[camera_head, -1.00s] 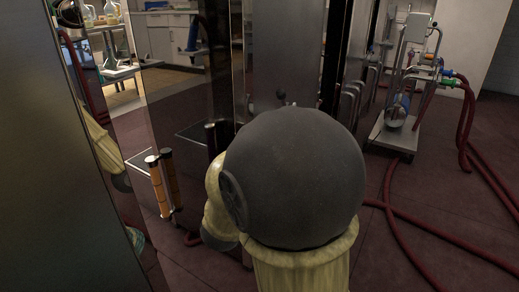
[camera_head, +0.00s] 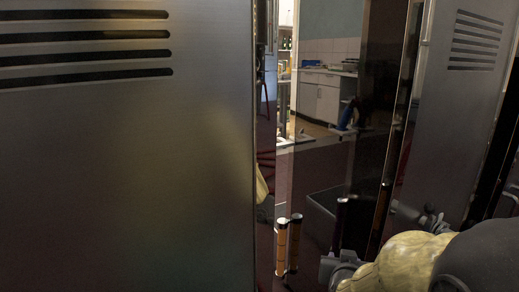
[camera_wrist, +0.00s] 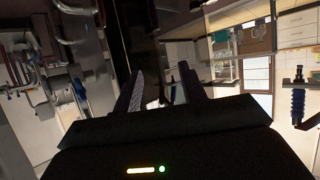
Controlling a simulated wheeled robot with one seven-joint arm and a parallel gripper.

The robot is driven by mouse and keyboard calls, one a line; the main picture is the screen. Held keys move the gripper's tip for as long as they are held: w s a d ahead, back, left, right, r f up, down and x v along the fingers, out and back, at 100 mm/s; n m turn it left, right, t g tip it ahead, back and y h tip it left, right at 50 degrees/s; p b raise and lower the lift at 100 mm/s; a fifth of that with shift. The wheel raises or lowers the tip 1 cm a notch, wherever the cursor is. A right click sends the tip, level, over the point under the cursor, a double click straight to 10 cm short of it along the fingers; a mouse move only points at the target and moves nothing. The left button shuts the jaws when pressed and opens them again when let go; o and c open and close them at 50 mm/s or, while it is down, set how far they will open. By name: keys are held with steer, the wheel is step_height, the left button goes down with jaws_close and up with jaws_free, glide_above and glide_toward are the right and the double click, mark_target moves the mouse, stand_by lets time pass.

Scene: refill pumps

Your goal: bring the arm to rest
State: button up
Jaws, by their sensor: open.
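My gripper (camera_wrist: 161,82) shows in the wrist view with its two dark fingers apart. I see nothing held between them. Behind the fingers is a dark vertical strip and a room that appears tilted. In the head view my arm, with a yellowish cover and a dark round joint, is at the lower right corner, bent in front of metal cabinets. My gripper cannot be made out clearly there.
A large metal cabinet panel (camera_head: 130,170) with slots fills the left of the head view. Another slotted cabinet (camera_head: 455,110) stands at the right, close to my arm. Between them are a glossy dark door with an orange handle (camera_head: 281,247) and, farther back, white cupboards (camera_head: 320,98).

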steer(key=s+a+r+n+g+y+p, duration=0.1)
steer(key=s+a+n+g+y+p, duration=0.1)
steer(key=s+g+p, duration=0.4)
steer(key=s+a+r+n+g+y+p, duration=0.1)
steer(key=s+a+g+p, duration=0.3)
steer(key=s, duration=0.4)
steer(key=w+p+v, duration=0.2)
steer(key=p+v, duration=1)
steer(key=w+d+r+p+v, duration=0.1)
steer(key=w+p+v, duration=0.2)
steer(key=p+v, duration=0.9)
steer(key=w+d+r+p+v, duration=0.1)
steer(key=w+p+v, duration=0.2)
steer(key=p+v, duration=0.9)
steer(key=shift+d+p, duration=0.2)
steer(key=shift+p, duration=0.8)
steer(key=shift+s, duration=0.1)
